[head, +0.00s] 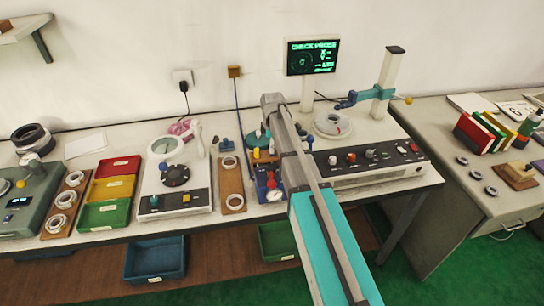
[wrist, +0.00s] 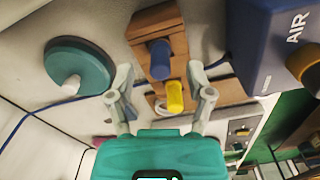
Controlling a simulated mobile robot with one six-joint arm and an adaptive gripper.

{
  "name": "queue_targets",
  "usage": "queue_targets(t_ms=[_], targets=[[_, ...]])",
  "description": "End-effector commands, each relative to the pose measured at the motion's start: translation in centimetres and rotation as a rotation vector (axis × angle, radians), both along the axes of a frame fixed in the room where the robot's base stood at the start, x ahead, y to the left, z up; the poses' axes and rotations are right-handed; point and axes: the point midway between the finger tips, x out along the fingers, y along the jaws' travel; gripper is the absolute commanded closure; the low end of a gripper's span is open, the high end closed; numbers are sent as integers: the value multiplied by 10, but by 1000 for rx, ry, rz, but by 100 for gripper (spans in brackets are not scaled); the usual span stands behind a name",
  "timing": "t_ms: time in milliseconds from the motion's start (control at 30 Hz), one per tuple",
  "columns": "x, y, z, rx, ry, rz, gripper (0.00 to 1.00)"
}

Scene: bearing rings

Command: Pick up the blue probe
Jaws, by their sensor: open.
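The blue probe (wrist: 160,58) shows in the wrist view as a short blue cylinder standing out of a wooden rack (wrist: 154,28). A yellow probe (wrist: 174,97) stands beside it in the same rack. My gripper (wrist: 160,82) is open and empty, with one pale grey finger on each side of the picture's middle. The two probes appear between the fingers, and I see no finger touching either one. In the head view my arm covers much of this spot, and I cannot make out the blue probe there; a small yellow probe tip (head: 256,153) shows left of the arm.
A teal disc with a white knob (wrist: 78,72) lies left of the rack. A dark blue box marked AIR (wrist: 275,45) stands close on the right. In the head view, a control unit (head: 370,160) is right of my arm, and a wooden board with rings (head: 232,175) is left.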

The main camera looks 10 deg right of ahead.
Motion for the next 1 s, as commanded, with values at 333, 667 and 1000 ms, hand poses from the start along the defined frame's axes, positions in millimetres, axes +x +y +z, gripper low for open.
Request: queue_targets(t_ms=[333,667,1000], targets=[[0,-1,-23,0,0,0,33],[0,-1,-23,0,0,-1,33],[0,-1,-23,0,0,-1,35]])
